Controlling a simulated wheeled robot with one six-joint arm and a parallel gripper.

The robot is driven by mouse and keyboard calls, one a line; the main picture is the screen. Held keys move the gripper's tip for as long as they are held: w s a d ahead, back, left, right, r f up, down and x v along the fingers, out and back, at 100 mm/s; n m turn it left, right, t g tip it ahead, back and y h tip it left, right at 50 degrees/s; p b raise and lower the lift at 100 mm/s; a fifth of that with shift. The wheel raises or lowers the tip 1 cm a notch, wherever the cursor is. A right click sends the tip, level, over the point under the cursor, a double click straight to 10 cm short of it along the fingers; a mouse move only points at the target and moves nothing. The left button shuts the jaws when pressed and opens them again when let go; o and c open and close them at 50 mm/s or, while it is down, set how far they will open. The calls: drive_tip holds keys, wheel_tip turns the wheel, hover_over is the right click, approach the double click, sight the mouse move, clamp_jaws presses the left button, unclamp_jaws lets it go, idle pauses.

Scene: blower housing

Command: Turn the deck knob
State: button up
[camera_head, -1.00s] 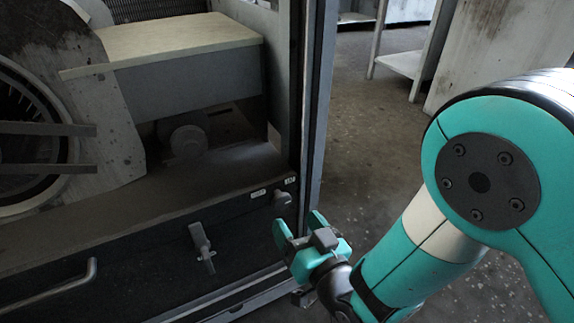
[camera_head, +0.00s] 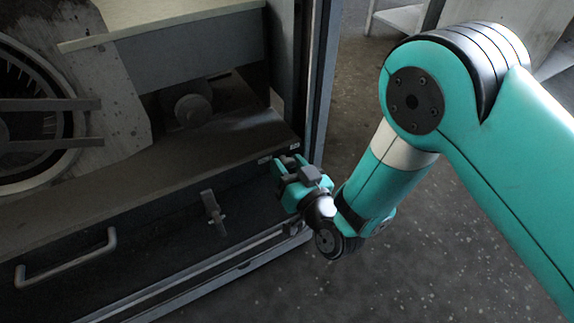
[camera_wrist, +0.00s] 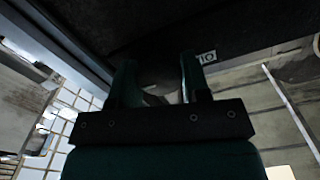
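The small grey knob on the upper right of the dark front panel is hidden behind my gripper (camera_head: 287,166) in the head view. In the wrist view, a dim grey rounded shape, which looks like the knob (camera_wrist: 160,76), lies between the two fingers of my gripper (camera_wrist: 156,68). The fingers stand apart, one on each side of it. It is too dark to tell whether they touch it.
A T-shaped latch (camera_head: 213,212) and a bar handle (camera_head: 65,258) stick out of the front panel. A round capped part (camera_head: 192,108) sits inside the housing. A metal post (camera_head: 318,90) rises beside my gripper. The floor at right is open.

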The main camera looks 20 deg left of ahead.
drive_tip(key=shift+m, duration=0.3)
drive_tip(key=m+b, duration=0.2)
drive_tip(key=m, duration=0.2)
drive_tip(key=shift+f+m+b, duration=0.15)
drive_tip(key=shift+m+b, duration=0.15)
drive_tip(key=shift+m, duration=0.1)
drive_tip(key=m+b, duration=0.3)
drive_tip(key=m, duration=0.2)
drive_tip(key=m+b, duration=0.2)
drive_tip(key=m, duration=0.3)
drive_tip(key=shift+m, duration=0.4)
drive_tip(key=m+b, duration=0.1)
drive_tip(key=m, duration=0.4)
drive_tip(key=shift+m, duration=0.4)
drive_tip(key=o, duration=0.9)
drive_tip(key=shift+o, duration=0.2)
drive_tip(key=shift+d+b, duration=0.1)
drive_tip(key=shift+b, duration=0.2)
